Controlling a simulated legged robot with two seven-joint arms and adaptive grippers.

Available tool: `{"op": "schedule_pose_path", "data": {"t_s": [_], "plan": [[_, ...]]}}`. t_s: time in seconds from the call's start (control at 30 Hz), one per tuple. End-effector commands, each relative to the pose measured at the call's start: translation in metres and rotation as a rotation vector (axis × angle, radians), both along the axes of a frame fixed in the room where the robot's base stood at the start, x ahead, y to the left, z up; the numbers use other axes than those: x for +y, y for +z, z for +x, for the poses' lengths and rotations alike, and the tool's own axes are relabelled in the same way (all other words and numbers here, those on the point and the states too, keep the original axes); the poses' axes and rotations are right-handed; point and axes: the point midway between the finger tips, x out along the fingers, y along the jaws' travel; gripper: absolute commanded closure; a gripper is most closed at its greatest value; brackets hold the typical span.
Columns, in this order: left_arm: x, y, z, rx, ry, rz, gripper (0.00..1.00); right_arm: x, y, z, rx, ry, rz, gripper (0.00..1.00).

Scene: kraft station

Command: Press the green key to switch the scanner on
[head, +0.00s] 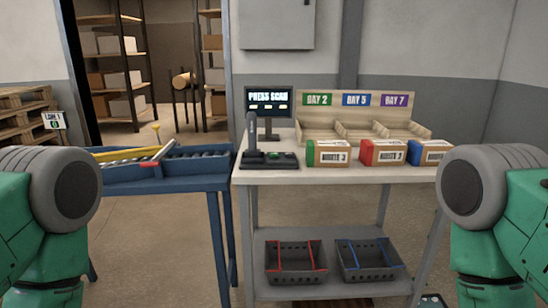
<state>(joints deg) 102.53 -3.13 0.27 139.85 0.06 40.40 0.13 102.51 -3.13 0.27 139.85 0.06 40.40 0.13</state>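The scanner (252,135) is a dark grey upright unit on a flat black base on the workbench. The green key (275,155) is a small green spot on that base, right of the upright unit. A small screen (269,101) behind it reads "PRESS SCAN". My two green and grey arms come in at the left and right edges of the head view. Neither gripper shows, and nothing of mine is near the key.
The white bench (330,176) carries three labelled boxes, with a red one (381,152) in the middle, before a wooden sorter (365,110). A blue roller conveyor (170,175) adjoins at left. Two black baskets (290,275) (365,272) sit on the lower shelf.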

Motion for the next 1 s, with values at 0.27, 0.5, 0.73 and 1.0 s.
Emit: {"op": "schedule_pose_path", "data": {"t_s": [0.27,0.5,0.73,1.0], "plan": [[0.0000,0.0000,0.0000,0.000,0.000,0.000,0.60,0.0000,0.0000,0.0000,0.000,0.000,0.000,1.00],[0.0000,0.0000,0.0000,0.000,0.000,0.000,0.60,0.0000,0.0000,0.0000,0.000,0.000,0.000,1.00],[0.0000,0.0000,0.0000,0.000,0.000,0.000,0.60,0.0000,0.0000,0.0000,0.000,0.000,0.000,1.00],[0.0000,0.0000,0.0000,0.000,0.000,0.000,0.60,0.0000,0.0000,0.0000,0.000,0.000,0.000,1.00]]}}
